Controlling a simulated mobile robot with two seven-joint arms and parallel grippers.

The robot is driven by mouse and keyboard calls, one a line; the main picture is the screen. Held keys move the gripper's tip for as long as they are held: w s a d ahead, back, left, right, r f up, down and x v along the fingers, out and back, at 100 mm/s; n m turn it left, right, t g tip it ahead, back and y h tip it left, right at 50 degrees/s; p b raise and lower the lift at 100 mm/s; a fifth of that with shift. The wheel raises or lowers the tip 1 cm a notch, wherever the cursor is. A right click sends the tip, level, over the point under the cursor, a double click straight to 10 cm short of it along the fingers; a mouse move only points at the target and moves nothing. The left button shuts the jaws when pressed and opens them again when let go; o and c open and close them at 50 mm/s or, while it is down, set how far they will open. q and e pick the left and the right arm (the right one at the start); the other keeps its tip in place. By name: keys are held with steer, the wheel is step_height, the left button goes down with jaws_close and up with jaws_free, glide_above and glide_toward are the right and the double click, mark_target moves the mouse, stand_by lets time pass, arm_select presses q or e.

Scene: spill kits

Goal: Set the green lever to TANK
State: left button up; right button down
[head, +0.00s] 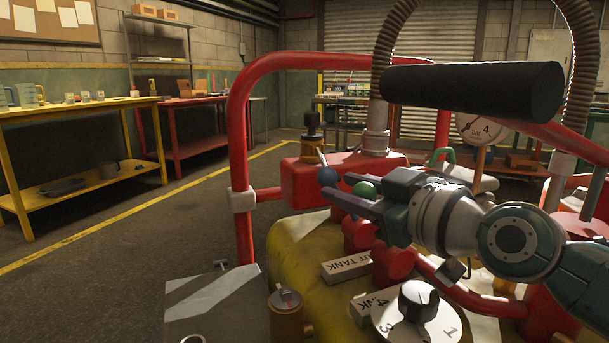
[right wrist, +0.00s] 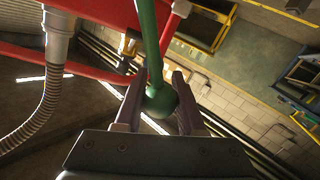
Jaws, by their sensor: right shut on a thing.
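The green lever ends in a round green knob (head: 364,190), which sits between the fingers of my right gripper (head: 345,192) in the head view. In the right wrist view the green lever (right wrist: 151,45) comes down from the top to its knob, and the fingers of my right gripper (right wrist: 160,92) are closed on that knob. A label plate reading TANK (head: 347,266) is below on the yellow machine (head: 300,255); its first letters are partly hidden. A second plate (head: 366,304) ends in NK. The lever's base is hidden in the head view. My left gripper is not in view.
A blue knob (head: 327,176) is close beside my right fingertips. A white dial with a black knob (head: 418,303), a brass fitting (head: 287,314), a red pipe frame (head: 240,150), a black bar (head: 470,86) and a gauge (head: 482,127) crowd around. The floor left is clear.

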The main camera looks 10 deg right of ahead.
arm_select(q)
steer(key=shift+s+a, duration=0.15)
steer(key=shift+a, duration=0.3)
arm_select(e)
steer(key=shift+a+f+n, duration=0.3)
steer(key=shift+a+n, duration=0.05)
steer(key=shift+n, duration=0.25)
steer(key=shift+s, duration=0.1)
steer(key=c, duration=0.5)
jaws_free()
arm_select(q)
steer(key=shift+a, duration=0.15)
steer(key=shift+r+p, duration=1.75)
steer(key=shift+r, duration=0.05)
arm_select(e)
steer(key=v, duration=1)
steer(key=shift+a, duration=0.15)
